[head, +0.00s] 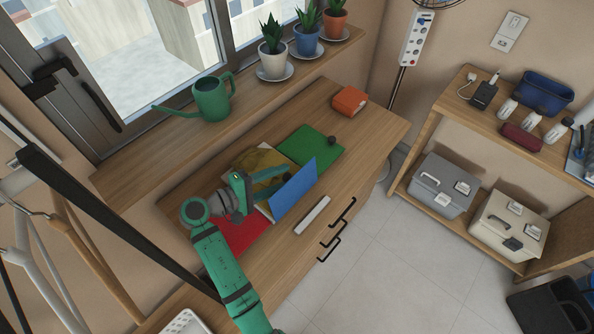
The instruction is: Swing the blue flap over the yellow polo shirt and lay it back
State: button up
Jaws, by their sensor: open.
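The blue flap (294,190) stands raised at a steep tilt on the near right side of a folding board on the wooden dresser. The yellow polo shirt (257,160) lies on the board behind it, partly hidden by my arm and the flap. A green flap (308,146) lies flat at the far end, and a red flap (240,232) lies at the near left end, partly under my arm. My gripper (280,177) is open at the shirt side of the blue flap. I cannot tell whether it touches the flap.
A white strip (312,215) lies near the dresser's front edge. An orange box (349,101) stands at the far end. A green watering can (211,98) and several potted plants line the windowsill.

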jog(key=x, duration=0.6)
jog(key=shift+w+d+f, duration=0.1)
jog(key=shift+d, duration=0.15)
grip_shut()
